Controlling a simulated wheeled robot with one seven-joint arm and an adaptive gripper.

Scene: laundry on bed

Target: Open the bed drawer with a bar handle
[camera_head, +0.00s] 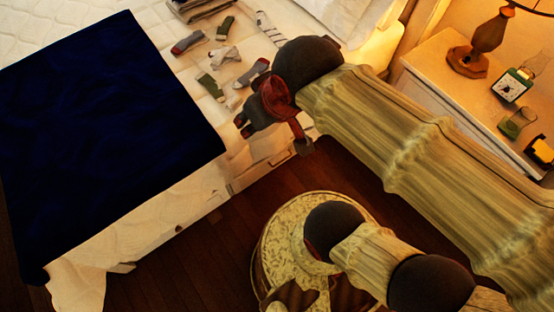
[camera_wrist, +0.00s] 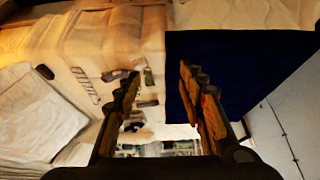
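The bed (camera_head: 140,50) has a low, pale side facing the wooden floor. A pale drawer front (camera_head: 255,172) is set in that side, just below my gripper. A thin bar-like handle (camera_head: 281,158) seems to show near its top right; it is small and partly behind my gripper. My gripper (camera_head: 272,133) is at the bed's edge, above and in front of the drawer front. In the wrist view its two fingers (camera_wrist: 162,95) are spread apart with nothing between them. I cannot make out the handle in the wrist view.
A navy blanket (camera_head: 110,120) covers the left of the bed and hangs over its side. Several socks (camera_head: 212,85) lie on the mattress. A nightstand (camera_head: 440,80) with a lamp (camera_head: 485,45) and a clock (camera_head: 511,86) stands right. Dark floor (camera_head: 200,255) is clear beside the bed.

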